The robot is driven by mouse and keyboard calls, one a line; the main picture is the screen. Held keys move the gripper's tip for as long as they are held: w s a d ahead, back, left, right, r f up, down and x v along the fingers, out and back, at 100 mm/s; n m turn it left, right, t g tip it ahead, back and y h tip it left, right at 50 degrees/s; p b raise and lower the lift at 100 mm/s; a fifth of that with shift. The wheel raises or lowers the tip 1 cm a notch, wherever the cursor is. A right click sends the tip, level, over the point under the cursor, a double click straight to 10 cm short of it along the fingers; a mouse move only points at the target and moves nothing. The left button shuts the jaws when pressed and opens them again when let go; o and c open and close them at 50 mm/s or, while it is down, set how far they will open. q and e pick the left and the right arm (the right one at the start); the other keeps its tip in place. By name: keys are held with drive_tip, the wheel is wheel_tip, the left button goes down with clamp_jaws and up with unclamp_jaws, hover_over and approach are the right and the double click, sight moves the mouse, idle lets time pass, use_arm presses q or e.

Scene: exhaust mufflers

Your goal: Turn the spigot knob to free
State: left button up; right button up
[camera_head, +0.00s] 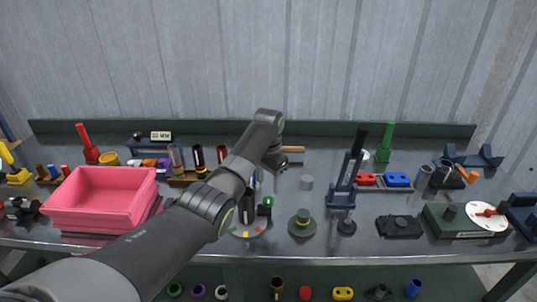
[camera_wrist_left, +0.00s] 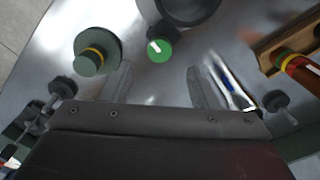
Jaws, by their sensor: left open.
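A small green knob (camera_head: 267,202) with a white mark stands beside a dark upright and a round dial plate (camera_head: 247,233) with coloured marks at the front middle of the table; I cannot tell for sure that this is the spigot. In the left wrist view the green knob (camera_wrist_left: 159,48) shows from above, beyond the fingertips and apart from them. My left gripper (camera_wrist_left: 157,82) is open and empty, its two fingers spread. In the head view its wrist hangs over the table and the fingertips are hidden. My right gripper is not in view.
A green knob with a yellow band on a round base (camera_head: 301,224) stands to the right. A pink bin (camera_head: 100,199) is at the left. A dark blue lever stand (camera_head: 343,197) and a box with a white dial (camera_head: 487,215) are at the right.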

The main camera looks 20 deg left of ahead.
use_arm(q)
wheel_tip(320, 180, up, 11)
drive_tip(key=shift+f, duration=0.2)
idle(0.5)
